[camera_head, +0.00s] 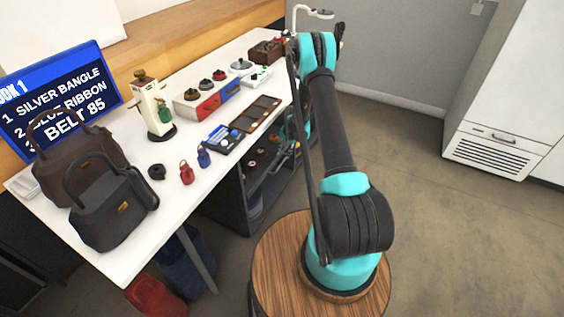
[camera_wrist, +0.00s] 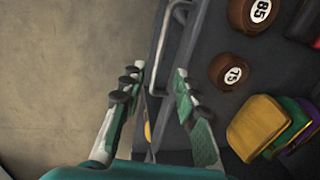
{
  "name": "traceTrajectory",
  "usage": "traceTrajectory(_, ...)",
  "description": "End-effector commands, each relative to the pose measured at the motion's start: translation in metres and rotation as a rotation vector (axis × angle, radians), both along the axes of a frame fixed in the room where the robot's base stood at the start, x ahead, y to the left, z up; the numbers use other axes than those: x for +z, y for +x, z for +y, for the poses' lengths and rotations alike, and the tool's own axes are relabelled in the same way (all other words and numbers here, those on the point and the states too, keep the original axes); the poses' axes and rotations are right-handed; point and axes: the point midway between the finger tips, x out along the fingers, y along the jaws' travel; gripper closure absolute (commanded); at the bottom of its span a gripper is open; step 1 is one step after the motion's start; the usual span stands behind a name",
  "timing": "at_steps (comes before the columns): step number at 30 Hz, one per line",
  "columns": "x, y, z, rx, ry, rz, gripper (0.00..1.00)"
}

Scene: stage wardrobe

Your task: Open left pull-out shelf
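A dark grey pull-out shelf (camera_wrist: 212,110) fills the right of the wrist view. It holds rolled brown belts marked 85 (camera_wrist: 252,13) and 75 (camera_wrist: 230,72), and yellow, green and purple folded pieces (camera_wrist: 262,125). A grey bar handle (camera_wrist: 165,42) runs along its left edge, towards the gap between my fingertips. My gripper (camera_wrist: 158,75) is open, with a finger on either side of that edge. I cannot tell whether a finger touches the handle. In the head view the dark shelf unit (camera_head: 231,187) stands under the white table, and my arm partly hides it and my gripper.
The white table (camera_head: 150,213) bears two dark bags (camera_head: 108,203), a bottle stand, small pouches, trays and boxes. A red bag (camera_head: 155,297) lies below it. Open floor (camera_head: 430,200) lies to the right, before a white cabinet (camera_head: 510,100).

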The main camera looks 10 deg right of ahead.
Motion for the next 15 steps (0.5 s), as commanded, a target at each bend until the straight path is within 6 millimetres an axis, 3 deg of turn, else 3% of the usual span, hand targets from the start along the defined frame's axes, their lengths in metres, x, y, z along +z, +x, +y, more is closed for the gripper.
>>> traceTrajectory(7, -0.042, 0.004, 0.006, 0.001, 0.000, 0.000, 0.69)
traceTrajectory(15, -0.066, 0.007, 0.010, 0.001, 0.000, 0.000, 0.69)
